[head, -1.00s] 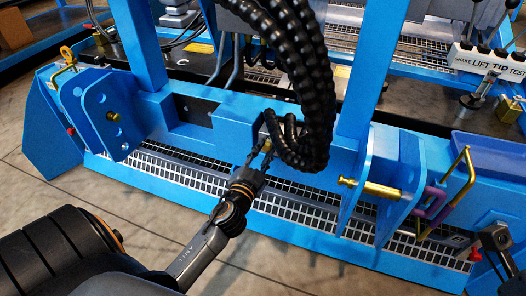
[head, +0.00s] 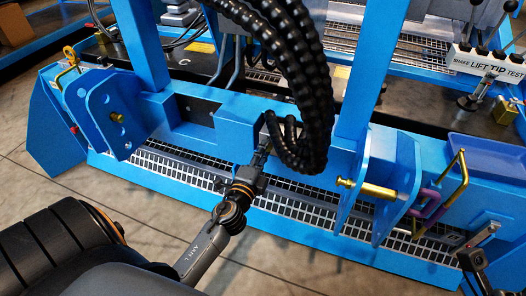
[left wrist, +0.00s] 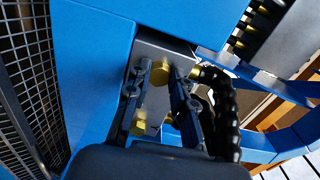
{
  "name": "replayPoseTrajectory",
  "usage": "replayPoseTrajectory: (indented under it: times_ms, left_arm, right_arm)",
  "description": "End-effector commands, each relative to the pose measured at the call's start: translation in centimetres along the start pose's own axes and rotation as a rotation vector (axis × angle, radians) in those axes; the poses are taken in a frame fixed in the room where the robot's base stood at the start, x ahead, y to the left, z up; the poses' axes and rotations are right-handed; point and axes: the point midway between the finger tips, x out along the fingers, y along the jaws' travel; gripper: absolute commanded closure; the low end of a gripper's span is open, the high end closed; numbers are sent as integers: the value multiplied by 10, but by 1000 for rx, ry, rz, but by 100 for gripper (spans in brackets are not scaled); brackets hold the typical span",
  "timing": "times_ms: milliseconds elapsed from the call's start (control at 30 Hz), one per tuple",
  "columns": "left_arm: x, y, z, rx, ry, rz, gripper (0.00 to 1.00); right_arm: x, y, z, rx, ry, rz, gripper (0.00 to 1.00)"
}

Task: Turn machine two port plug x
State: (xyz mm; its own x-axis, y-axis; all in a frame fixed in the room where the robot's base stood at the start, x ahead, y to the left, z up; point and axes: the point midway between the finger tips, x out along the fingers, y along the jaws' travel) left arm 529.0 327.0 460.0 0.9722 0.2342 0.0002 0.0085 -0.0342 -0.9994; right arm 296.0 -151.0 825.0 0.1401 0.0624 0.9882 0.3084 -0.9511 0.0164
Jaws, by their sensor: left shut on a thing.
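My left gripper (head: 262,152) reaches up to the port block at the middle of the blue frame, beside the black hoses. In the head view the plug is hidden by the fingers and hoses. My right gripper (head: 480,244) is at the lower right, in front of the blue frame; its jaw state is unclear.
Thick black hoses (head: 300,90) hang close to my left gripper. More brass fittings (left wrist: 194,72) and a hose (left wrist: 225,110) sit close to the right finger. A brass pin (head: 372,188) and a purple shackle (head: 428,204) are at right. A metal grating (head: 200,170) runs below.

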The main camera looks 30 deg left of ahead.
Motion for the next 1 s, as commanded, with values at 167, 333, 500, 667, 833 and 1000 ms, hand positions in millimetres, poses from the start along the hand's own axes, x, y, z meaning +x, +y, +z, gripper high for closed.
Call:
replayPoseTrajectory:
  times_ms: [167, 333, 500, 667, 833, 1000]
  left_arm:
    - [0, 1, -1, 58, 2, 2, 100]
    - [0, 1, -1, 83, 2, 2, 100]
    - [0, 1, -1, 88, 3, 2, 100]
    - [-1, 1, -1, 88, 3, 2, 100]
    - [-1, 1, -1, 88, 3, 2, 58]
    - [0, 1, -1, 87, 1, 2, 54]
  right_arm:
    - [0, 0, 0, 0, -3, 2, 60]
    - [-1, 0, 0, 1, -7, 5, 60]
    - [-3, 0, 0, 1, -12, 9, 60]
    - [-3, 1, 0, 1, -11, 11, 60]
    - [-2, 1, 0, 1, -10, 11, 60]
    - [-1, 0, 0, 1, -5, 9, 60]
